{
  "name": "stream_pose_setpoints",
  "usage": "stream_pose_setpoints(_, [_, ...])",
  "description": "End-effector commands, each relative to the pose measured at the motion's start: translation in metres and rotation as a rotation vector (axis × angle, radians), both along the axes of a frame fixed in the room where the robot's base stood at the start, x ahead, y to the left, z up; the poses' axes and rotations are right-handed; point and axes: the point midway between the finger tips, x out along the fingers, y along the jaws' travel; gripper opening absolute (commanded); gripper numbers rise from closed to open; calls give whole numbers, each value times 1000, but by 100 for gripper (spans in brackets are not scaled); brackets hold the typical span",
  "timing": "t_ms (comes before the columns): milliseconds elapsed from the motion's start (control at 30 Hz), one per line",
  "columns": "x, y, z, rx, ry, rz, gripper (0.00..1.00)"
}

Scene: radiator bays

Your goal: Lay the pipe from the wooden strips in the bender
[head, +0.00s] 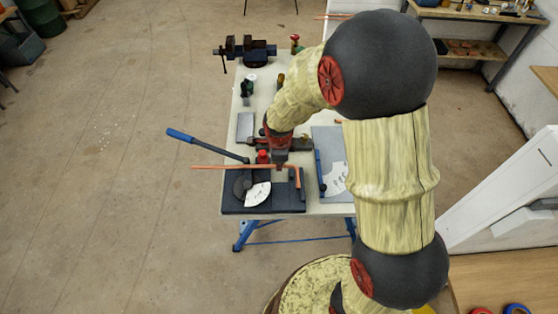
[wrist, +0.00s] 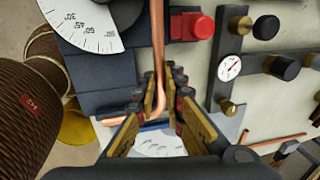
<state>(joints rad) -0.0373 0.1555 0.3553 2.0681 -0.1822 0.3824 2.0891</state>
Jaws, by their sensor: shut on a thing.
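The copper pipe (head: 225,168) runs left to right across the bender, with a bent end at its right. It shows large in the wrist view (wrist: 157,45), passing between my fingers, its bend near them. My gripper (head: 281,164) is shut on it close to the bend; its fingers also show in the wrist view (wrist: 163,85). The bender (head: 285,205) has a dark base, a round former, a white angle scale (head: 257,194) and a blue-handled lever (head: 182,136) swung out left. I cannot tell whether the pipe touches the former. I cannot make out the wooden strips.
The bender stands on a pale workbench (head: 243,120) with blue legs. A vise (head: 247,50) is at the far end. A red knob (wrist: 199,26) and a pressure gauge (wrist: 229,68) are close to my fingers. A grey sheet (head: 326,145) lies right. Floor left is clear.

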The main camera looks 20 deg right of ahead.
Motion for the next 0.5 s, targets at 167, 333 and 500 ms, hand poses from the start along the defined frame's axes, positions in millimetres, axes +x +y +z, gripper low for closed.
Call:
stream_pose_setpoints(167, [0, 0, -15, 0, -1, 0, 0])
stream_pose_setpoints(333, [0, 0, -20, 1, -1, -1, 0])
stream_pose_setpoints(500, [1, 0, -21, 0, -2, -1, 0])
